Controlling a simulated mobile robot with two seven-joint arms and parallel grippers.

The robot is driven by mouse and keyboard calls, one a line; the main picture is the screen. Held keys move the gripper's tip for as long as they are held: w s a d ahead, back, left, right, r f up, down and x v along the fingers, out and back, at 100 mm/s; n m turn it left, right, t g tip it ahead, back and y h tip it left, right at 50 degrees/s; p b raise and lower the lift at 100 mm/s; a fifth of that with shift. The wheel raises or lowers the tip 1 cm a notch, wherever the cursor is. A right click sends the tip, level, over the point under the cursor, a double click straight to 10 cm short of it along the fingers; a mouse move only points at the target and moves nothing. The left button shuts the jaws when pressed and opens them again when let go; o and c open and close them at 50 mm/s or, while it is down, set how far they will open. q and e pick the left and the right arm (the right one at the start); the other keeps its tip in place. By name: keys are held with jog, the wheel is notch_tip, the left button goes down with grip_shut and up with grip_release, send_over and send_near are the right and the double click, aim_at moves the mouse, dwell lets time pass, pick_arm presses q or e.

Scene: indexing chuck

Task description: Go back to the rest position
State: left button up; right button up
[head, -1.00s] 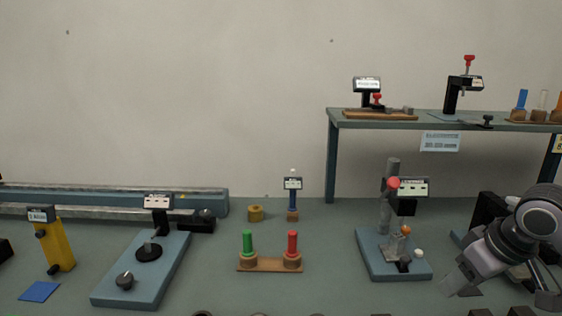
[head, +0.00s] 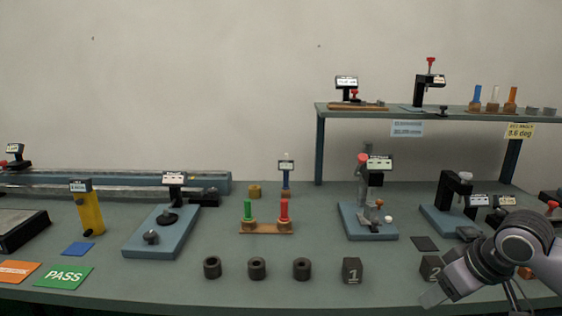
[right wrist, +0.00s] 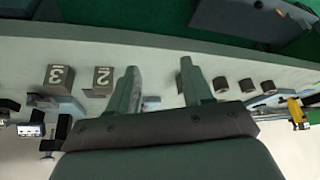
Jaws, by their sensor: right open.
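My right gripper (head: 432,297) is at the lower right of the head view, in front of and partly over the bench's front area. In the right wrist view its two fingers (right wrist: 158,68) are spread apart, with nothing between them. The wrist picture looks upside down, with numbered dark blocks (right wrist: 58,77) and several dark rings (right wrist: 245,85) beyond the fingers. My left gripper is not in view.
The bench (head: 200,290) holds dark rings (head: 257,268), a block marked 1 (head: 352,270), a peg stand (head: 266,228) and a blue-based fixture (head: 160,232). A PASS mat (head: 63,277) lies left. A raised shelf (head: 440,112) stands at the back right.

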jog(key=s+a+f+t+y, duration=0.1)
jog(key=a+f+t, duration=0.1)
jog(key=a+f, duration=0.45)
jog(key=s+a+f+t+y, duration=0.1)
jog(key=a+f, duration=0.3)
jog(key=f, duration=0.6)
jog(key=s+a+f+t, duration=0.1)
jog(key=s+f, duration=0.4)
jog(key=s, duration=0.2)
jog(key=s+a+f+m+t+h, duration=0.1)
jog(key=s+f, duration=0.3)
jog(key=s, duration=0.4)
jog(key=shift+a+f+t+h, duration=0.2)
jog(key=shift+f+t+h, duration=0.1)
jog(key=shift+f+t, duration=0.1)
